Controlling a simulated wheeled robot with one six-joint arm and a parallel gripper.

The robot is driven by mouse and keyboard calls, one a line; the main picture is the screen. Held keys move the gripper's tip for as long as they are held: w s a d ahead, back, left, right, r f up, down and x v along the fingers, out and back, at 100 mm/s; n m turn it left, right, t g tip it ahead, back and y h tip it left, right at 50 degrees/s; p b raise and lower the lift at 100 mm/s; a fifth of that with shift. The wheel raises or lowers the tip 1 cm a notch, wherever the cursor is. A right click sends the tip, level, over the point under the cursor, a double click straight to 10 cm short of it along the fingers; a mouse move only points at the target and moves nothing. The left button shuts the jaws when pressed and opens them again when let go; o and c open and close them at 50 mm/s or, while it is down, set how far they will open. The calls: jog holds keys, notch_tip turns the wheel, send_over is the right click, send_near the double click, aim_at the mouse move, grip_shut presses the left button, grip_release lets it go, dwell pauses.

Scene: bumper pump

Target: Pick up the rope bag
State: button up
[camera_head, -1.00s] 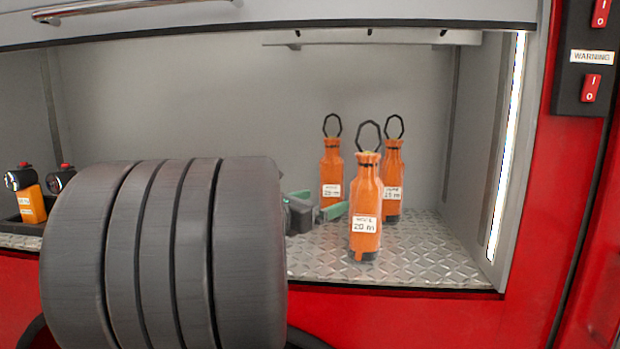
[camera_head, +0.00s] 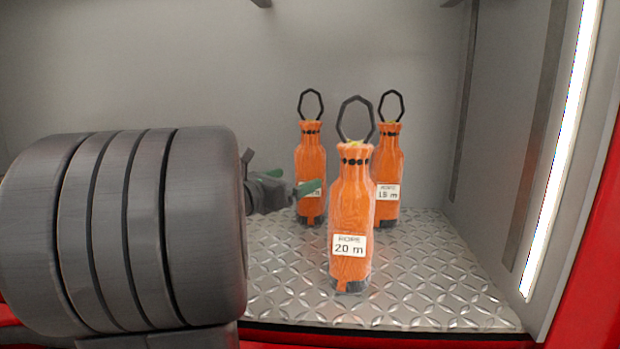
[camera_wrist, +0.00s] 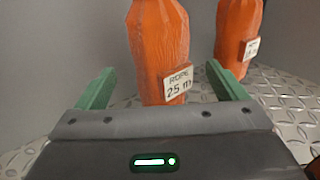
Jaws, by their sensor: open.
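Three orange rope bags with black loops on top stand upright in the compartment. The front bag (camera_head: 350,205), labelled 20 m, is nearest the edge. A second bag (camera_head: 389,170), labelled 18 m or similar, stands behind it to the right. The back left bag (camera_head: 311,155) is partly hidden by my gripper (camera_head: 292,182). In the wrist view the bag labelled 25 m (camera_wrist: 160,50) stands just ahead, between the green fingers of my open gripper (camera_wrist: 156,88). I cannot tell whether they touch it. Another bag (camera_wrist: 238,38) stands to its right in that view.
The bags stand on a diamond-plate floor (camera_head: 420,285) with free room at the right. A grey side wall with a light strip (camera_head: 562,150) bounds the right. A grey back wall (camera_head: 200,70) closes the compartment.

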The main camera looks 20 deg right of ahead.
aim_at(311, 173)
jog(key=p+x, duration=0.2)
jog(key=x, duration=0.5)
jog(key=shift+a, duration=0.1)
